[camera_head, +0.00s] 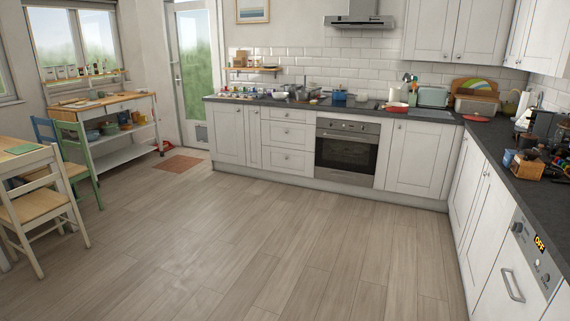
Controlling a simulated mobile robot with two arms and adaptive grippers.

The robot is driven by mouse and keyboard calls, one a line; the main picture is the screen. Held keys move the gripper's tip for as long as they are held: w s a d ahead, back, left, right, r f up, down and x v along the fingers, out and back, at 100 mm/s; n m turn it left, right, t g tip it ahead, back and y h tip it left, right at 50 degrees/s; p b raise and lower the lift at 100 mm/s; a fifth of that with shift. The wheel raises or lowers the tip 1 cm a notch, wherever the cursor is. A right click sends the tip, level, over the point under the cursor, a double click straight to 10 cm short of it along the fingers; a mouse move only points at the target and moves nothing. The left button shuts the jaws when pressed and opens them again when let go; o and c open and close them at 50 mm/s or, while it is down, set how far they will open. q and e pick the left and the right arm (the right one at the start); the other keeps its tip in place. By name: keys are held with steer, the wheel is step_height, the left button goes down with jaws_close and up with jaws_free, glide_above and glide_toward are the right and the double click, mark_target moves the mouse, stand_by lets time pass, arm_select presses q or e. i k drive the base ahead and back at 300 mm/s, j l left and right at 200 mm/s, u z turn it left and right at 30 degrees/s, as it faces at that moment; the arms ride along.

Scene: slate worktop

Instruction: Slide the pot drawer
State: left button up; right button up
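A stack of white drawers stands left of the oven: a top drawer (280,114), a middle drawer (279,134) and a bottom drawer (279,160). All their fronts look shut and flush with the cabinets. I cannot tell from this view which one is the pot drawer. The stack is across the room, under the dark worktop (232,99). Neither of my grippers shows in this view.
The wooden floor (250,250) is clear up to the cabinets. A built-in oven (345,151) is right of the drawers. A dishwasher (508,285) is at near right. A wooden chair (40,205) and a table stand at left. Clutter covers the worktops.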

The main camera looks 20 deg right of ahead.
mark_target(290, 162)
steer(key=z, duration=0.2)
steer(key=i, duration=4.5)
